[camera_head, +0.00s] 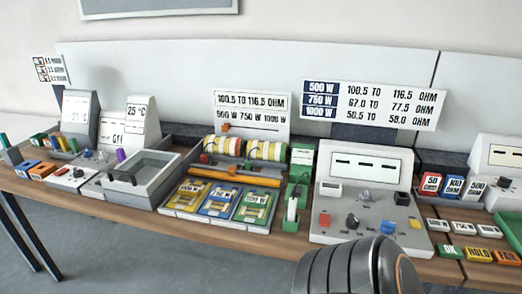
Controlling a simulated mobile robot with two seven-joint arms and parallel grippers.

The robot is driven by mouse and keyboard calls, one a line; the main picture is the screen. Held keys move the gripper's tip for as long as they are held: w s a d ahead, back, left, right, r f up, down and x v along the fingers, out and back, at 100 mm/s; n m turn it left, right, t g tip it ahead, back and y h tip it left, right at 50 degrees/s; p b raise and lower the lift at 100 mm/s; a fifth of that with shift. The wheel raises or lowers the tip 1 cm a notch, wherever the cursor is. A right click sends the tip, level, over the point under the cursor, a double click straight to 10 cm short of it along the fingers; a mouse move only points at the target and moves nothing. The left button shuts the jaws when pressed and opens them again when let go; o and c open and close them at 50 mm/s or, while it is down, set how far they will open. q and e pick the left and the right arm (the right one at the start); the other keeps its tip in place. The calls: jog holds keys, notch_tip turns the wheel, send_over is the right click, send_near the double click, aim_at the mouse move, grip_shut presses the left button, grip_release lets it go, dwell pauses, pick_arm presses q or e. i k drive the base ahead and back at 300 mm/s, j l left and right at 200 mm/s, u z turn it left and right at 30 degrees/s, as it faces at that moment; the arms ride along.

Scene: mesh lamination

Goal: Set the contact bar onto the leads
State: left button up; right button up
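A long orange bar (232,175) lies across the back of a grey tray, behind yellow, blue and green cards. It may be the contact bar, but I cannot tell for sure. The yellow card (187,195), blue card (217,201) and green card (252,206) lie side by side, each with a pale piece on it. I cannot make out any leads. A dark grey rounded link of my arm shows at the bottom, right of centre. Neither gripper's fingers are in view.
An open grey basin (170,161) is left. Labelled 50, 100 and 500 blocks (453,186) stand right. The wooden table (120,206) is crowded, with a narrow bare front strip.

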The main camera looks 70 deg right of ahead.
aim_at(232, 176)
jog(key=z, duration=1.55)
